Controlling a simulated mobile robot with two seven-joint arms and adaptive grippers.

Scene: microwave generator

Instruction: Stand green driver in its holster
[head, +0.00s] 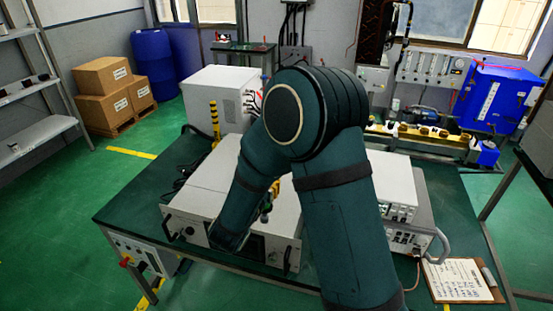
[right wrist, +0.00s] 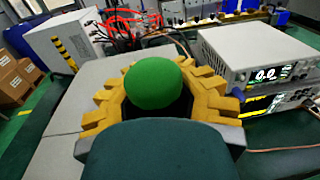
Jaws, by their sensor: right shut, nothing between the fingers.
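My right arm crosses the middle of the head view and bends down over the front of the bench equipment. Its gripper (head: 267,207) is mostly hidden behind the forearm. In the right wrist view my right gripper (right wrist: 156,82) is shut, with yellow toothed parts to both sides. A rounded green end (right wrist: 153,83), apparently the green driver's handle, shows in the middle of these parts and hides the fingertips. The driver's shaft and tip are hidden. I cannot make out the holster in either view. My left gripper is not in view.
A wide grey-white instrument (head: 195,203) with front handles lies under my arm. Stacked instruments (head: 405,220) stand to its right, a white cabinet (head: 218,95) behind. A clipboard (head: 458,280) lies at the bench's right front.

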